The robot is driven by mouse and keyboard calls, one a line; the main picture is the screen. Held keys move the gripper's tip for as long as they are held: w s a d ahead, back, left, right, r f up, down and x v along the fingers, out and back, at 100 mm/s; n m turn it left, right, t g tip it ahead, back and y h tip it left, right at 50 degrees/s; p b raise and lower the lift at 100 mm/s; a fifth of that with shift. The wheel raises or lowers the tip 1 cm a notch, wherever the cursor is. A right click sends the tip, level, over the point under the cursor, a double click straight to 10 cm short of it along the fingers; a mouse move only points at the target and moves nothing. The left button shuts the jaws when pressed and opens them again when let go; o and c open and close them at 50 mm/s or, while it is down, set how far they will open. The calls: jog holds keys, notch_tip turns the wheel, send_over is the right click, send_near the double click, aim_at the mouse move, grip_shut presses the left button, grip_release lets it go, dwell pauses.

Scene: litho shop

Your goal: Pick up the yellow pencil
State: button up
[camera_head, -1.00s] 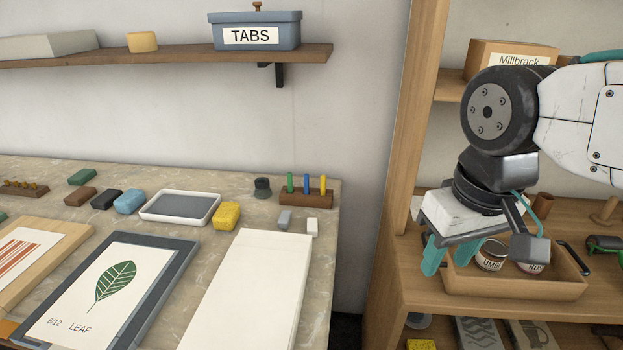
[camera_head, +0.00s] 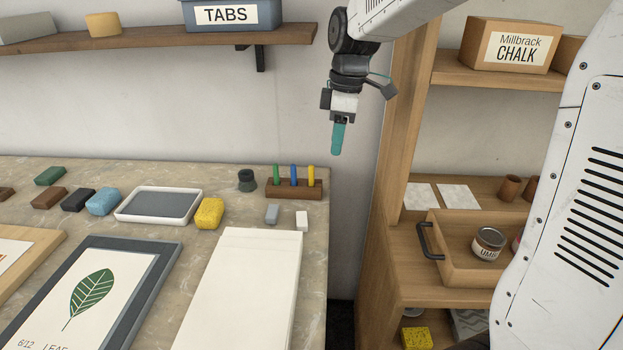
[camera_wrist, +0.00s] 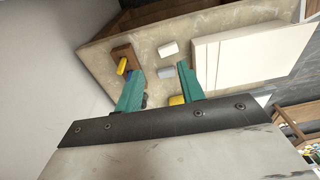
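The yellow pencil (camera_head: 311,176) stands upright at the right end of a dark wooden block (camera_head: 294,189) on the stone-topped bench. A green pencil (camera_head: 278,175) and a blue pencil (camera_head: 293,175) stand in the same block to its left. My gripper (camera_head: 338,140) hangs in the air above and to the right of the block, fingers down. In the wrist view my gripper (camera_wrist: 160,85) shows its two teal fingers apart with nothing between them. The yellow pencil (camera_wrist: 122,66) is just left of the left finger there; the other pencils are partly hidden.
A grey eraser (camera_head: 272,214), a white eraser (camera_head: 302,220) and a dark round weight (camera_head: 247,181) are near the block. A yellow sponge (camera_head: 209,213) and a paper stack (camera_head: 240,290) lie nearer. The wooden shelf unit (camera_head: 400,150) rises to the right.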

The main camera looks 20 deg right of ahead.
aim_at(312, 166)
jog(key=w+f+n, duration=0.2)
jog(key=w+f, duration=0.1)
jog(key=w, duration=0.1)
jog(key=w+f+n, duration=0.2)
jog(key=w+f, duration=0.1)
jog(key=w, duration=0.1)
jog(key=w+f+n, duration=0.2)
jog(key=w+f, duration=0.1)
jog(key=w, duration=0.1)
jog(key=shift+w+a+f+y, duration=0.1)
jog(key=shift+w+f+y, duration=0.05)
jog(key=shift+w+y, duration=0.2)
jog(key=shift+w+f, duration=0.15)
jog(key=shift+f, duration=0.2)
jog(key=f, duration=0.2)
jog(key=a+f, duration=0.1)
jog(key=f, duration=0.4)
jog(key=shift+a+f, duration=0.1)
jog(key=shift+a, duration=0.15)
grip_shut()
